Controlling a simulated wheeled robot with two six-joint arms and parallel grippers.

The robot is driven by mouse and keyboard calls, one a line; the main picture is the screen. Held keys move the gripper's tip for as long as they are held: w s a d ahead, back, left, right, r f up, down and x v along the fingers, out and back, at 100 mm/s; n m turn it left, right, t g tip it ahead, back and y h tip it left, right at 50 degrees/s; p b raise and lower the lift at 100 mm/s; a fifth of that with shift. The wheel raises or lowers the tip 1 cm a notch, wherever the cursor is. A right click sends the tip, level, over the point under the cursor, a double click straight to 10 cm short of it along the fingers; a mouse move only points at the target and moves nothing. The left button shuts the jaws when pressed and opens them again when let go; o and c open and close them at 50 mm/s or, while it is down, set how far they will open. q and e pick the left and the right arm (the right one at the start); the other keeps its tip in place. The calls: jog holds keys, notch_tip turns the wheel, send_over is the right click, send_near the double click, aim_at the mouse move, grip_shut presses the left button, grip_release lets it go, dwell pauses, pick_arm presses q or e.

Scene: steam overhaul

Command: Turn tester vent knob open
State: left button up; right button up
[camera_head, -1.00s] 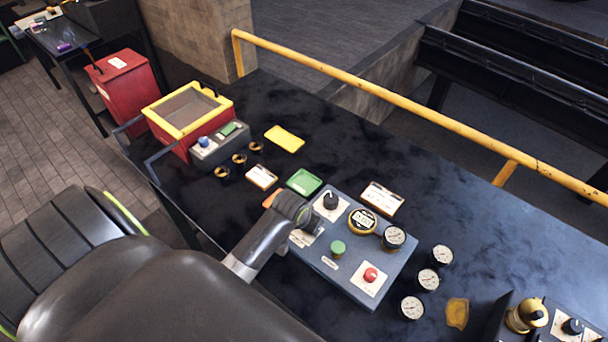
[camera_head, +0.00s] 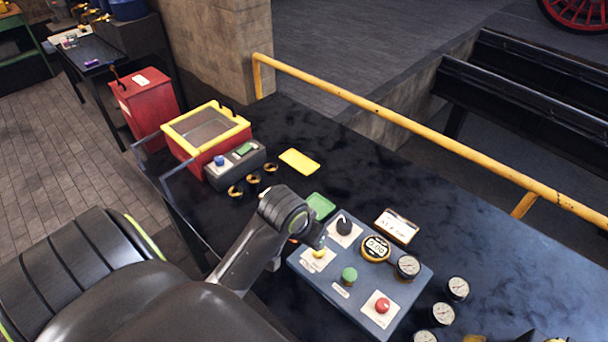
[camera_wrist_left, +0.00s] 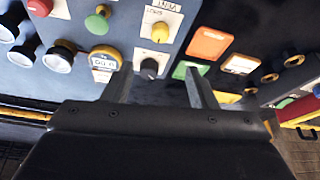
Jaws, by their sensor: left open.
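The tester (camera_head: 362,278) is a blue-grey box on the dark bench. Its yellow vent knob (camera_head: 319,253) sits on a white plate at the box's left, partly behind my left gripper (camera_head: 314,238). In the left wrist view the vent knob (camera_wrist_left: 160,32) is beside the printed word VENT; its turned position is hard to tell. My left gripper (camera_wrist_left: 160,84) is open and empty there, its fingers apart. A black knob (camera_wrist_left: 149,68) shows between the fingertips, and the vent knob lies beyond them, not between them. My right gripper is out of view.
The tester also carries a green button (camera_head: 349,275), a red button (camera_head: 382,306) and a gauge (camera_head: 408,266). A green tray (camera_head: 320,205) is close to my gripper. Loose gauges (camera_head: 457,288) stand at the right. A yellow rail (camera_head: 400,125) runs along the bench's far side.

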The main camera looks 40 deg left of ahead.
pick_arm(q)
jog(key=shift+v, duration=1.4)
jog(key=shift+f, duration=0.1)
